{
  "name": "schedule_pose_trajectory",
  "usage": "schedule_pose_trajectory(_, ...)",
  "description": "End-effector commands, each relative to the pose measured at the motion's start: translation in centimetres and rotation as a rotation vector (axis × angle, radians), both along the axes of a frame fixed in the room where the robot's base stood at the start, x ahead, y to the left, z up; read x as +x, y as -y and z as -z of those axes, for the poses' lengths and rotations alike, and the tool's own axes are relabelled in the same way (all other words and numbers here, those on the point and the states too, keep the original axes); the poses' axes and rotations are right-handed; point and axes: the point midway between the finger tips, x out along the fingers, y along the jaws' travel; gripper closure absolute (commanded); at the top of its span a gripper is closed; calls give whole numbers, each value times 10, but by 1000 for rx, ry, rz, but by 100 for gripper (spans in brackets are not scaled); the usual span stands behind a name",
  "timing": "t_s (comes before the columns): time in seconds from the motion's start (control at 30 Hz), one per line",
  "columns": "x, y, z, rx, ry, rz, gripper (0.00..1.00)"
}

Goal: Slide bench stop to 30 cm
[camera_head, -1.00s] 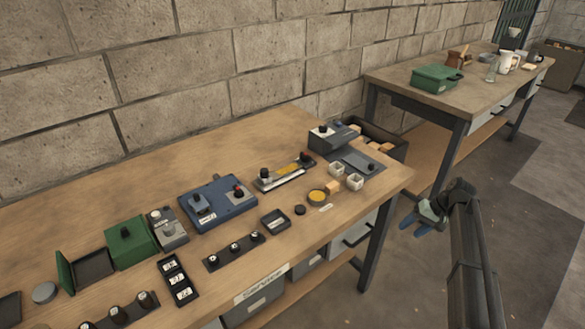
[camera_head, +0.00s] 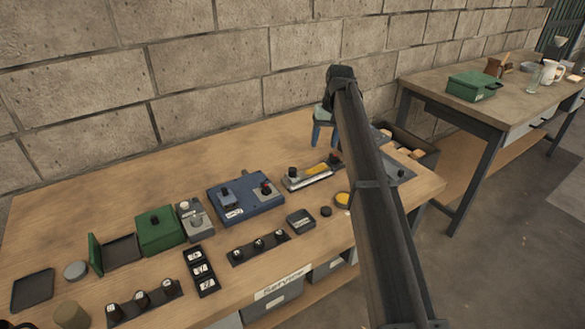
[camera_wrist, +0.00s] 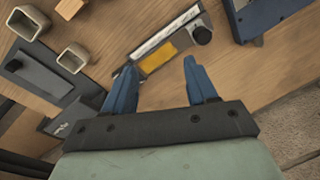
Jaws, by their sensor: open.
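The bench stop's rail (camera_head: 308,178) lies on the wooden bench, with a pale scale strip, a yellow strip and a dark knob near each end. In the wrist view the rail (camera_wrist: 165,35) runs slantwise, with one knob (camera_wrist: 202,35) plain at its right end. My gripper (camera_head: 324,146), with blue fingers, is above the bench by the rail's right end. In the wrist view my gripper (camera_wrist: 160,68) is open and empty, its fingertips apart around the yellow strip's end. The left finger covers part of the rail's lower end. Scale figures are unreadable.
A blue box with switches (camera_head: 245,200) stands left of the rail. White square cups (camera_wrist: 74,57) and a grey plate (camera_wrist: 35,72) are close by in the wrist view. My arm hides the bench's right part. The bench behind the rail is clear.

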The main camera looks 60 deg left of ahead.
Motion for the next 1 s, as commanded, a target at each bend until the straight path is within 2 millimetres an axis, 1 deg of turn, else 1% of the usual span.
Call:
schedule_pose_trajectory(0.03, -18, -16, -5, -17, 22, -12, 43)
schedule_pose_trajectory(0.13, -46, -35, -13, -46, 63, -24, 43)
schedule_pose_trajectory(0.2, -61, -44, -17, -60, 87, -29, 43)
schedule_pose_trajectory(0.33, -79, -54, -22, -76, 114, -33, 43)
schedule_pose_trajectory(0.47, -84, -56, -20, -82, 124, -34, 43)
schedule_pose_trajectory(0.57, -84, -56, -11, -83, 125, -33, 43)
schedule_pose_trajectory(0.67, -84, -55, 2, -84, 123, -34, 43)
schedule_pose_trajectory(1.0, -84, -55, 62, -83, 122, -34, 43)
